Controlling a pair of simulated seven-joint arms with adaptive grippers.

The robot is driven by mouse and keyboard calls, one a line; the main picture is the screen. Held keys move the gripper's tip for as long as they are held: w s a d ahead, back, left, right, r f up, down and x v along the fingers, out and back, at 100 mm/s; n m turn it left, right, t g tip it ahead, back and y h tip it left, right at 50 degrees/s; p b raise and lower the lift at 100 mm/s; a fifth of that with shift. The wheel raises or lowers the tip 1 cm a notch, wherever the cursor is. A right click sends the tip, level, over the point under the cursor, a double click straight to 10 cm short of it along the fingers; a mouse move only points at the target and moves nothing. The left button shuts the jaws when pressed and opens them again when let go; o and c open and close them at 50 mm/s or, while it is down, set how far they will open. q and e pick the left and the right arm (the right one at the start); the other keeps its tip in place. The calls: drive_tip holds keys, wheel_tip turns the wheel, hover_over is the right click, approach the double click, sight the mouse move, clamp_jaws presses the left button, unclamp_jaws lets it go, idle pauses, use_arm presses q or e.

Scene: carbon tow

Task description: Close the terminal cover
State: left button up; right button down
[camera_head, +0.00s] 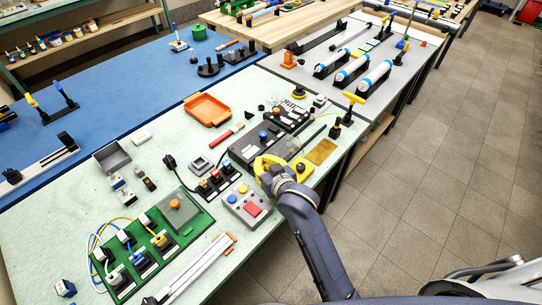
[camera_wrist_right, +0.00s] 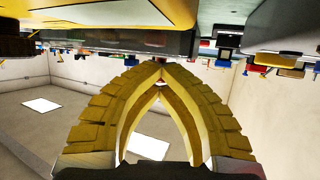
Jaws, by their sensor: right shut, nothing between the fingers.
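I cannot tell for certain which part is the terminal cover. My right gripper (camera_head: 263,164) has yellow fingers at the near side of the grey box; whether they touch it is unclear. In the right wrist view the fingertips (camera_wrist_right: 162,68) meet in a pointed arch, with nothing between them. The bench scene appears upside down along the top there. My left gripper is not in view.
A grey control box (camera_head: 247,205) with coloured buttons and a small switch row (camera_head: 215,183) stand near my right gripper. A green board (camera_head: 152,245) with cables lies to the left. An orange tray (camera_head: 207,109) sits behind.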

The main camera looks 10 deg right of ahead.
drive_tip(key=c, duration=1.3)
unclamp_jaws()
drive_tip(key=shift+a, duration=0.1)
drive_tip(key=shift+o, duration=0.2)
drive_tip(key=shift+s, duration=0.1)
drive_tip(key=v, duration=1.2)
drive_tip(key=shift+o, duration=0.3)
